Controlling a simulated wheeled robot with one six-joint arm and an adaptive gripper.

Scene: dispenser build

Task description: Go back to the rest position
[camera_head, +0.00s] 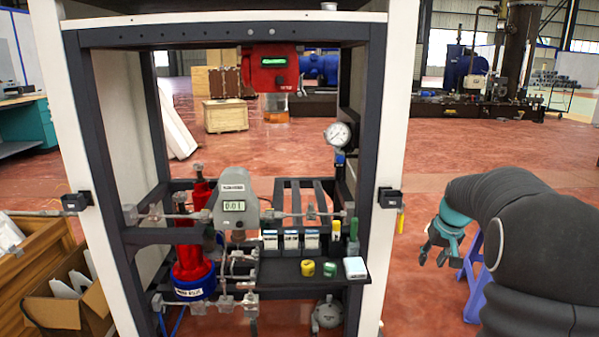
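My gripper (438,256) hangs at the end of my arm on the right side of the view, outside the frame of the dispenser rig. Its dark fingers point down and stand apart, with nothing seen between them. The teal wrist part sits just above the fingers. The dispenser rig (225,38) stands left of the gripper, with a clear gap between them.
A shelf (290,270) in the rig holds small boxes, a yellow cap (308,268), a green cap (330,269) and a white box (355,267). A purple stool (475,270) stands behind my arm. An open carton (70,300) is at left.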

